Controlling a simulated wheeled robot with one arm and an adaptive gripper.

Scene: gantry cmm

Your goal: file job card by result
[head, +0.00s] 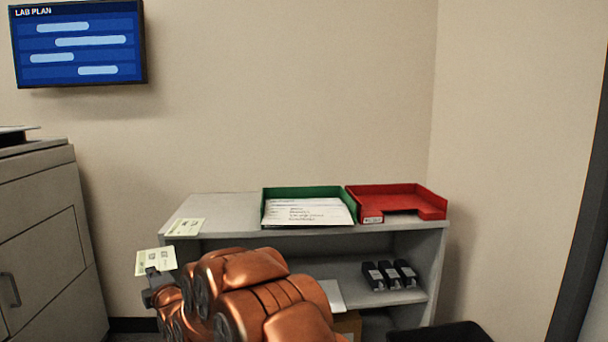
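A pale yellow-green job card (155,260) stands at the tip of my gripper (153,272), left of the shelf unit. The dark fingertips overlap the card's lower edge and appear shut on it. A second similar card (185,227) lies on the left part of the shelf top. A green tray (300,191) on the shelf top holds white printed papers (307,212). A red tray (396,190) stands just right of it and looks empty, with a small label on its front. My copper arm covers the lower left of the shelf unit. The writing on the cards is too small to read.
The grey shelf unit (392,231) has several black boxes (390,275) on its lower shelf. A dark bin (440,333) stands on the floor at right. A grey cabinet (45,240) stands at left. A "LAB PLAN" screen (78,45) hangs above. The air above the trays is clear.

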